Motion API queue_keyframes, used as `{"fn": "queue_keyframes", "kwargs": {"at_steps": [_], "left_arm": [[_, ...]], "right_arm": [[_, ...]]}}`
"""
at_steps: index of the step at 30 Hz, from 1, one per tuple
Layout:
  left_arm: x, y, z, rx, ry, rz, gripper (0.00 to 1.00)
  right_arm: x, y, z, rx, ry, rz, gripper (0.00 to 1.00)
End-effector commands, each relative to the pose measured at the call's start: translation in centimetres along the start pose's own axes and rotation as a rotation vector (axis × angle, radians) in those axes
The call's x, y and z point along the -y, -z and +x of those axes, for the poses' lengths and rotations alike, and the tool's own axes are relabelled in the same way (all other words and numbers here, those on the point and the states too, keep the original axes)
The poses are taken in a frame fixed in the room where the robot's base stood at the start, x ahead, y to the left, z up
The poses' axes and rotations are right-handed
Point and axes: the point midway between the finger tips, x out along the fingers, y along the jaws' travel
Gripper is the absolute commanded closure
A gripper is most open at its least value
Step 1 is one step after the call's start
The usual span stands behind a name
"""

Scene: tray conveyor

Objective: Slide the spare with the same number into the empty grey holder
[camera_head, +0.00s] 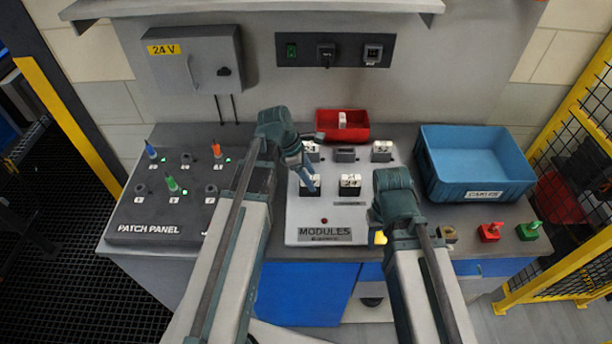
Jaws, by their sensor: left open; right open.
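The grey module panel (325,235), labelled MODULES, stands mid-bench. In its back row the grey holder (345,155) between two white-topped modules looks empty. The right one (382,147) seems to read 52; the number on the left one (312,146) is partly covered. In front are a module that seems to read 24 (350,181) and a front-left module (304,187), its number hidden by my gripper. My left gripper (311,183) is open at the front-left module; I cannot tell whether it touches. My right gripper is hidden behind its own arm.
A red bin (358,133) at the back holds a white-topped block (342,119). A large blue crate (480,196) stands right. The patch panel (150,229) with plugs lies left. Small red (489,232) and green (529,231) blocks sit at the bench's front right.

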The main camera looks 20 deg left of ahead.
Motion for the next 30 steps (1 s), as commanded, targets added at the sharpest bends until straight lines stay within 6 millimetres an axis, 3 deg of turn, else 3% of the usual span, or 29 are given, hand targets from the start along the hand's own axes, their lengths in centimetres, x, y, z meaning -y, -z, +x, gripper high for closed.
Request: {"fn": "queue_keyframes", "kwargs": {"at_steps": [12,22,30], "left_arm": [[0.0,-0.03,0.42,0.0,0.0,0.0,0.38],[0.0,-0.01,0.42,0.0,0.0,0.0,0.97],[0.0,-0.02,0.4,0.0,0.0,0.0,1.0]], "right_arm": [[0.03,0.02,0.38,0.0,0.0,0.0,0.5],[0.04,0.02,0.38,0.0,0.0,0.0,0.5],[0.03,0.02,0.36,0.0,0.0,0.0,0.5]]}}
